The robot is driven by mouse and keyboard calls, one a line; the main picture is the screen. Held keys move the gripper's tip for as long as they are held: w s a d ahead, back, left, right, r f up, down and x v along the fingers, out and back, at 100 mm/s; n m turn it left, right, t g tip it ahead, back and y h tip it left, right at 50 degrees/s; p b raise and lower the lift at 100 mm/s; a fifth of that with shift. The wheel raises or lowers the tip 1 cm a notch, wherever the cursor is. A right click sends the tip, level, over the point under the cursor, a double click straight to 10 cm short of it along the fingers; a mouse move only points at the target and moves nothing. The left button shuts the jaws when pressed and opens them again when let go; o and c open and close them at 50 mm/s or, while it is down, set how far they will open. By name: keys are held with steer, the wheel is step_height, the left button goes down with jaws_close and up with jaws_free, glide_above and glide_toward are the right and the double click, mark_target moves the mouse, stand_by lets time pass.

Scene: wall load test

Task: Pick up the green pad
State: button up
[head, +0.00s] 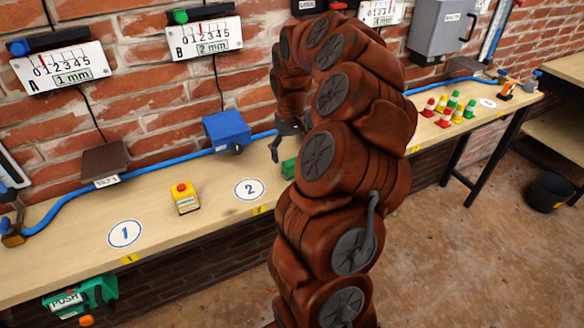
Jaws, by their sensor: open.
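A small green block (289,168), which looks like the green pad, sits on the wooden bench right of the white circle marked 2. My brown arm stands in front of it and hides its right side. My gripper (284,148) is just above and behind the block in the picture, with a dark finger hanging on its left. The gripper is open and no object shows in it. The arm partly hides the gripper, and I cannot tell whether it touches the block.
On the bench (60,265) are a yellow box with a red button (185,197), a blue device (227,131), a brown box (105,161) and a blue hose (60,205). Small coloured cones (445,118) stand at the right. A green PUSH device (80,298) hangs below the front edge.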

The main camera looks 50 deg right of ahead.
mark_target(293, 162)
steer(key=shift+s+d+f+p, duration=0.15)
steer(key=shift+f+p, duration=0.3)
steer(key=shift+f, duration=0.8)
steer(key=shift+s+a+f+p, duration=0.1)
steer(key=shift+f+p, duration=0.3)
steer(key=shift+f, duration=0.8)
steer(key=c, duration=1.4)
steer(key=shift+w+d+r+b, duration=0.1)
steer(key=shift+r+b, duration=0.45)
steer(key=shift+r, duration=1.1)
steer(key=shift+s+r, duration=0.15)
steer(key=shift+s, duration=0.05)
steer(key=s+a+r+b, duration=0.1)
steer(key=s+a+b, duration=0.3)
steer(key=s+a, duration=0.5)
steer(key=s, duration=0.3)
steer(key=shift+s+a+r+b, duration=0.25)
steer(key=shift+a+b, duration=0.1)
steer(key=shift+a, duration=0.05)
